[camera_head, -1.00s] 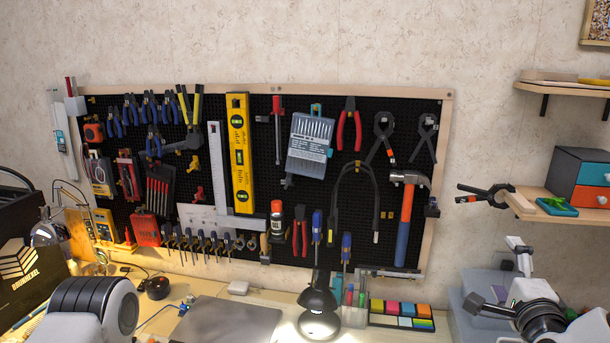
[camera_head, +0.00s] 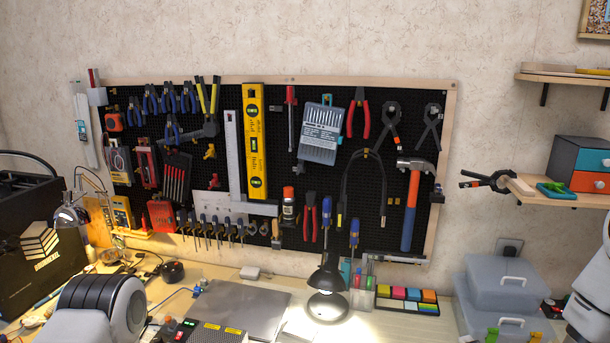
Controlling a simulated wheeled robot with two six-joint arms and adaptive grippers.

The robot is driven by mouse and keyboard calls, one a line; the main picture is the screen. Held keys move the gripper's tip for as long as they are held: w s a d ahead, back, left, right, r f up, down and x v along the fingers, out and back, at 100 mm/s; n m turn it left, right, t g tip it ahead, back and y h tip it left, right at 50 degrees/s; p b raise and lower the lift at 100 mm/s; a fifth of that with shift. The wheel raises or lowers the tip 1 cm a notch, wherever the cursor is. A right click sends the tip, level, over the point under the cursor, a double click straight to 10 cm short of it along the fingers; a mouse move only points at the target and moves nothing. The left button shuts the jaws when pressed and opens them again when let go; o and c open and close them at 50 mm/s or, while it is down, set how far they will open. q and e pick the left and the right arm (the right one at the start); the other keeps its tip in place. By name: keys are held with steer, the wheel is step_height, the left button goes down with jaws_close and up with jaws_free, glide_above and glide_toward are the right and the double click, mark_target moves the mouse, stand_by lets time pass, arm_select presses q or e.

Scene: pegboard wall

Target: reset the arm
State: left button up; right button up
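My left arm (camera_head: 100,307) shows at the lower left as a white link with a dark ribbed joint, above the workbench. Its gripper is not in view. My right arm (camera_head: 592,290) shows only as white links at the right edge, in front of the storage boxes. Its gripper is also out of the picture. Nothing held can be seen.
A black pegboard (camera_head: 280,180) full of tools hangs on the wall. The workbench below carries a lit lamp (camera_head: 327,290), a grey laptop-like slab (camera_head: 235,306), colored notes (camera_head: 407,298) and clear boxes (camera_head: 505,287). A shelf (camera_head: 560,197) with a clamp (camera_head: 490,181) juts out at right.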

steer(key=s+a+f+n+g+y+b, duration=0.1)
steer(key=s+a+f+n+g, duration=0.15)
steer(key=f, duration=0.45)
steer(key=s+a+f+n+g+b, duration=0.1)
steer(key=s+f+g, duration=0.1)
steer(key=s+f, duration=0.35)
steer(key=s+a+f+n+g, duration=0.2)
steer(key=s+f+n+g, duration=0.2)
steer(key=s, duration=0.5)
steer(key=s+a+f+n+g, duration=0.2)
steer(key=s+f+n+g, duration=0.2)
steer(key=s+f+n, duration=0.4)
steer(key=shift+s+f+n+y, duration=0.35)
steer(key=shift+s+f+y, duration=0.1)
steer(key=shift+f, duration=0.1)
